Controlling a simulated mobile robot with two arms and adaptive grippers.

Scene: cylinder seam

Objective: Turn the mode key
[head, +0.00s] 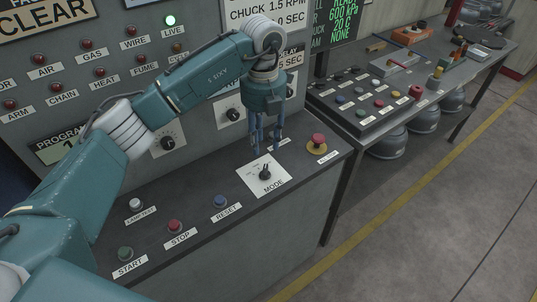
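The mode key (265,173) is a small dark switch on a white square plate marked MODE (277,182), on the sloping top of the grey console. My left gripper (266,148) hangs over the plate with its fingers pointing down, close above and behind the key in the head view. Its blue-grey fingers are apart with a gap between them, and nothing shows in the gap. I cannot tell whether a fingertip touches the plate. My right gripper is not in view.
Near the key are a red mushroom button (318,140) on a yellow base and blue (220,202), red (174,226), green (125,254) and white (135,204) buttons. An upright panel with lamps and dials stands behind. A bench (453,76) with another button box (365,101) is at right.

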